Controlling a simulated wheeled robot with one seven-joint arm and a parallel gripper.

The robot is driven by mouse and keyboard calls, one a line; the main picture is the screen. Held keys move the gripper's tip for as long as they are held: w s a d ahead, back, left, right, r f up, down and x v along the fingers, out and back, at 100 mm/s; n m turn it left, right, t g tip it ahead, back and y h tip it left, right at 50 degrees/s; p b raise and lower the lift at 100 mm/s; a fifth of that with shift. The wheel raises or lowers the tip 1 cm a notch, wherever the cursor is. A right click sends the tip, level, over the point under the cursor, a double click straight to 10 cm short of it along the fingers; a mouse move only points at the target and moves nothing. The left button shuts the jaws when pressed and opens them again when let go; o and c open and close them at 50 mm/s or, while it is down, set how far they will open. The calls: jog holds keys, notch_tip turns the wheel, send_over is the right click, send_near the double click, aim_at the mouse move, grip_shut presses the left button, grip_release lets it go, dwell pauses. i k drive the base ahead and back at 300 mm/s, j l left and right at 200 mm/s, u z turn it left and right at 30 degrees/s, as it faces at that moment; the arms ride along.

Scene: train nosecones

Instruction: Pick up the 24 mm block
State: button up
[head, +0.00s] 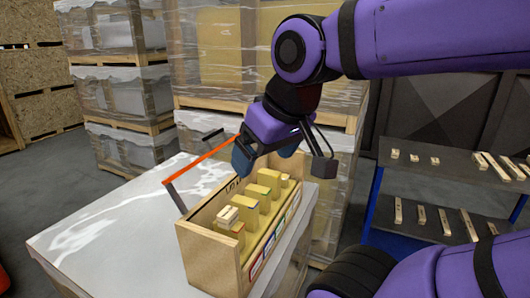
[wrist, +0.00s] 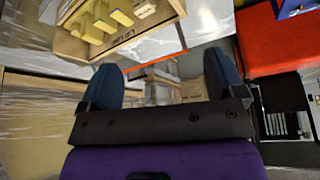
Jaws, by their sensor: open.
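A wooden box (head: 209,262) stands on a white, plastic-wrapped surface, with several pale wooden blocks in a row inside. A small stacked pair of blocks (head: 229,216) is at the near end, and a small block (head: 285,181) is at the far end. I cannot read which block is 24 mm. My gripper (head: 265,153) is open and empty, above the box's far end and apart from the blocks. In the wrist view, the blue fingers of my gripper (wrist: 163,80) are spread, and the box (wrist: 76,44) with some blocks is at the upper left.
An orange bar (head: 204,160) rises beside the box on its left. The white wrapped surface (head: 100,240) has free room left of the box. Wrapped pallets (head: 125,95) stand behind. A dark shelf (head: 400,177) with small wooden pieces stands at the right.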

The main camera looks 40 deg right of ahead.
aim_at(433, 161)
jog(key=z, duration=2.5)
jog(key=i+l+u, duration=0.1)
jog(key=i+l, duration=0.25)
jog(key=i, duration=0.3)
jog(key=i+l, duration=0.45)
jog(key=i, duration=0.25)
jog(key=i+l+u, duration=0.15)
jog(key=i+l, duration=0.25)
jog(key=i, duration=0.25)
jog(key=i+l, duration=0.5)
jog(key=i, duration=0.15)
jog(key=j+u, duration=0.05)
